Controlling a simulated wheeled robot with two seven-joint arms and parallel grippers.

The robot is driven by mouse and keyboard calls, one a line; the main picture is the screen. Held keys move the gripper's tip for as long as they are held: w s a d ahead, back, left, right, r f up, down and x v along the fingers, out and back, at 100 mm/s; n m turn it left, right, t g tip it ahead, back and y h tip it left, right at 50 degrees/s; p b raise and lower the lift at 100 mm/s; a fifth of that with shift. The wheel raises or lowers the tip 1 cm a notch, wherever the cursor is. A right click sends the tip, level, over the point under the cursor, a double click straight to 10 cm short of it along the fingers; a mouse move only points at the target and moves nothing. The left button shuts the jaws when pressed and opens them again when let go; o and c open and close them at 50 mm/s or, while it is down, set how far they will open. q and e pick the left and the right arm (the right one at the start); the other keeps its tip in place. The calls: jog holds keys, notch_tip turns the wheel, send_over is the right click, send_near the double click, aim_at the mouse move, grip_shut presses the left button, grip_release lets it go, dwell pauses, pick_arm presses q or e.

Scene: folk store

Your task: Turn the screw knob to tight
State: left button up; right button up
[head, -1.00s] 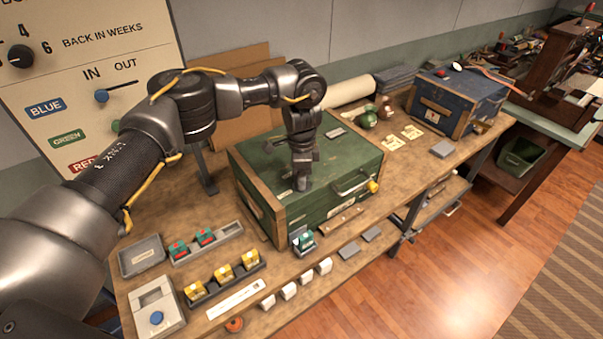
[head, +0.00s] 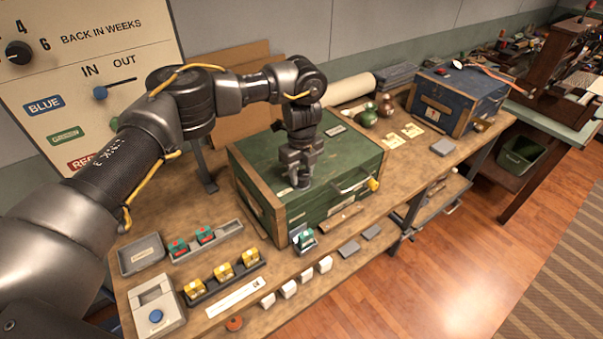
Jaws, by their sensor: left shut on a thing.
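The green wooden chest (head: 330,205) with tan edge strips stands on the workbench, its lid closed. My left gripper (head: 300,180) points straight down at the top of the chest, near its front left. It is shut on the small grey screw knob (head: 300,185) there, which the fingers mostly hide. I cannot read the knob's angle or any mark on it. My right gripper is not in view.
On the bench (head: 230,300) at the left front are a grey tray (head: 141,254), a box with a blue button (head: 157,305) and racks of small yellow and green-red blocks. A blue chest (head: 455,100) stands at the far right. A large sign board (head: 90,70) rises behind my arm.

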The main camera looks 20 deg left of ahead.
pick_arm(q)
jog(key=m, duration=0.3)
jog(key=shift+m+b, duration=0.3)
jog(key=shift+b, duration=0.05)
jog(key=m, duration=0.3)
jog(key=shift+m+b, duration=0.3)
jog(key=shift+b, duration=0.1)
jog(key=m, duration=0.3)
jog(key=shift+m+b, duration=0.4)
jog(key=m, duration=0.3)
jog(key=shift+f+m+b, duration=0.1)
jog(key=shift+m+b, duration=0.2)
jog(key=shift+b, duration=0.1)
jog(key=m, duration=0.6)
jog(key=shift+b, duration=0.35)
jog(key=m, duration=0.6)
jog(key=shift+m, duration=0.3)
